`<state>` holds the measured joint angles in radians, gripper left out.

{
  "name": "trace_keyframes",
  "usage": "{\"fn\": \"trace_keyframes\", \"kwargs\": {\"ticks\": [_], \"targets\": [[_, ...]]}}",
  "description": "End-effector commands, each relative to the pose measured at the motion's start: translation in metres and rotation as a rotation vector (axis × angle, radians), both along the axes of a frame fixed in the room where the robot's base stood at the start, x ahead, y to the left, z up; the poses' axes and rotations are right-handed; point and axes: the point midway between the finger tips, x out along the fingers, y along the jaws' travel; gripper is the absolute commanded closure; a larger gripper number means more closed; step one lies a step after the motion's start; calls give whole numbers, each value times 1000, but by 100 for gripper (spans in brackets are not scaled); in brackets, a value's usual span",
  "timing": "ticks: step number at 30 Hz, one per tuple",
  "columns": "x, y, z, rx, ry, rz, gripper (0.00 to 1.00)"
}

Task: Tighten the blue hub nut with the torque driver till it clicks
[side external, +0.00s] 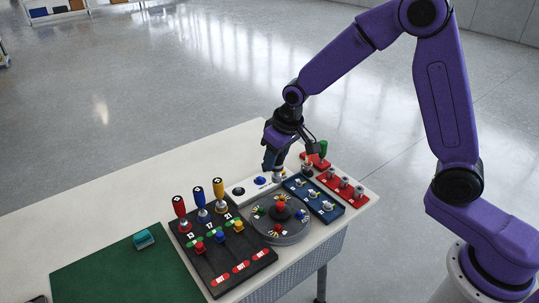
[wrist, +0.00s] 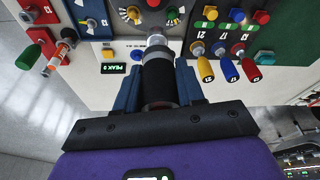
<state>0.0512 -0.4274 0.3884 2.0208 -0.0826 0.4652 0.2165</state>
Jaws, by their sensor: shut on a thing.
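My gripper (side external: 276,160) is over the white panel at the back of the bench. In the wrist view my gripper (wrist: 158,82) is shut on a black, silver-collared tool (wrist: 158,68), which looks like the torque driver. Its silver end points down at the panel; I cannot tell whether it touches anything. A round grey disc (side external: 264,232) carries coloured nuts, including a blue one (side external: 301,215) at its right and a red centre. The disc is apart from the tool and partly cut off in the wrist view.
A black board (side external: 212,268) with red, blue and yellow-handled drivers stands left of the disc. The white panel (side external: 238,190) has blue round parts and a display reading PEAK 0 (wrist: 113,69). Blue (side external: 328,213) and red (side external: 338,192) trays lie right. A green mat (side external: 115,275) lies left.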

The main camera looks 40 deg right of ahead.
Motion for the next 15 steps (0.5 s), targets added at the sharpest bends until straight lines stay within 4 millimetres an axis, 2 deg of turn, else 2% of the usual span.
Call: {"fn": "trace_keyframes", "kwargs": {"ticks": [15], "targets": [[-38, -32, -39, -1, 2, 206, 91]]}}
